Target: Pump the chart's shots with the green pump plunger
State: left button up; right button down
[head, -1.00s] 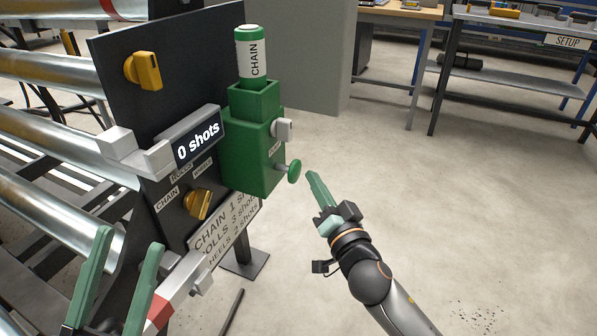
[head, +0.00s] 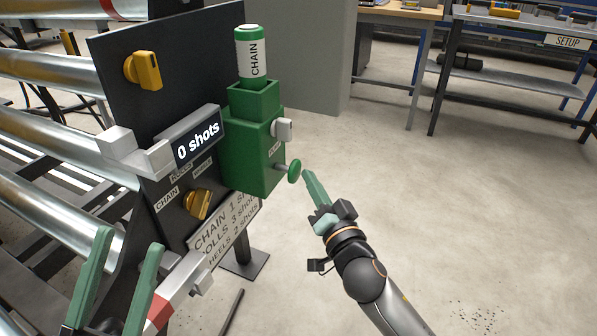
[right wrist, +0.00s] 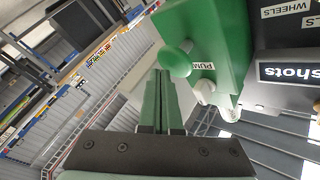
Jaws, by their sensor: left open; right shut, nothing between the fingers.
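The green pump plunger (head: 294,171) is a round knob on a short stem at the lower right of the green pump box (head: 255,140). It also shows in the right wrist view (right wrist: 175,60), just past my fingertips. My right gripper (head: 308,174) is shut and empty, its tips close to the knob; I cannot tell whether they touch. My left gripper (head: 130,245) is open at the lower left. A green and white cartridge labelled CHAIN (head: 251,55) stands on the pump. The counter display (head: 197,143) reads 0 shots. The chart (head: 225,230) lists CHAIN 1, ROLLS 3, WHEELS 2 shots, partly cut off.
A yellow selector knob (head: 198,204) sits among CHAIN, ROLLS and WHEELS labels. Another yellow knob (head: 143,70) is higher on the dark panel. Metal rollers (head: 50,145) lie to the left. Floor at right is clear, with a SETUP bench (head: 520,25) behind.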

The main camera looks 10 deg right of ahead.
jog(key=shift+w+a+b, duration=0.15)
jog(key=shift+w+a, duration=0.25)
jog(key=shift+a, duration=0.2)
jog(key=shift+w+a+b, duration=0.15)
jog(key=shift+w+a, duration=0.2)
jog(key=shift+a, duration=0.2)
dwell(1.3)
jog(key=s+d, duration=0.1)
jog(key=s+d+p, duration=0.1)
jog(key=d, duration=0.1)
dwell(0.5)
jog(key=s+d+p, duration=0.1)
jog(key=d, duration=0.1)
jog(key=s+d, duration=0.1)
jog(key=d, duration=0.1)
jog(key=shift+s+p, duration=0.4)
dwell(0.9)
